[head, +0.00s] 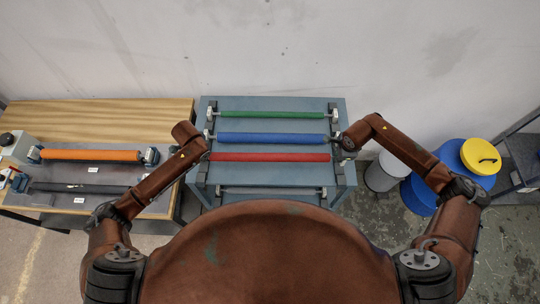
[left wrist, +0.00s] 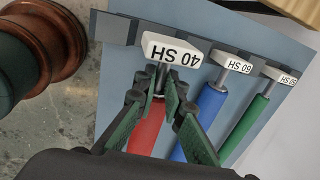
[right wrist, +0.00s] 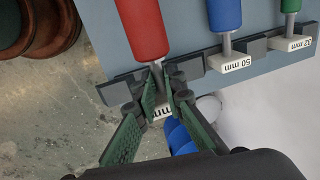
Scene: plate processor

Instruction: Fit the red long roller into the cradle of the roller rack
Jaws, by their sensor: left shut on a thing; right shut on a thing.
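The red long roller (head: 270,157) lies level across the roller rack (head: 230,176), in front of the blue roller, and also shows in the left wrist view (left wrist: 146,130) and right wrist view (right wrist: 141,28). My left gripper (left wrist: 160,88) is shut on its metal shaft at the left end, beside the "40 SH" tag (left wrist: 172,49). My right gripper (right wrist: 158,82) is shut on the shaft at the right end. The fingers partly hide the dark cradle block (right wrist: 120,90) there. I cannot tell whether the shaft rests in the cradle or is just above it.
A blue roller (head: 271,138) and a green roller (head: 272,114) sit in the rack behind. A thin grey bar (head: 268,190) lies in front. On the wooden table (head: 110,113) at left are an orange roller (head: 90,155) and a dark one. Drums (head: 451,157) stand at right.

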